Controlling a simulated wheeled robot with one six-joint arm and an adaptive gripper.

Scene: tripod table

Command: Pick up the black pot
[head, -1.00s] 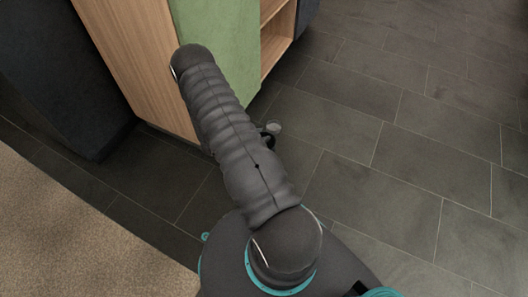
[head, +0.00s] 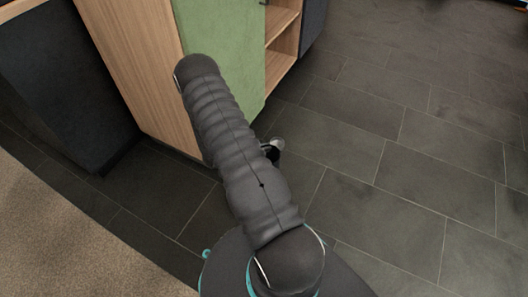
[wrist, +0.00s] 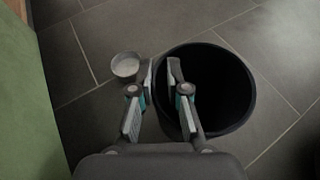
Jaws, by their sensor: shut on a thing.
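The black pot (wrist: 238,88) stands at the right of centre in the wrist view, seen from above with its round mouth open and dark inside. My gripper (wrist: 163,68) is at its left rim, one finger outside the wall and one over the inside. It is shut on the pot's rim. Whether the pot's base touches the floor cannot be told. In the head view my arm hides my gripper and most or all of the pot.
A small pale round container (wrist: 126,66) is just left of my gripper on the dark tiled floor. A wood cabinet with a green door (head: 222,55) and open shelves stands close on the left. A beige carpet (head: 60,235) lies at lower left. Tiles at right are clear.

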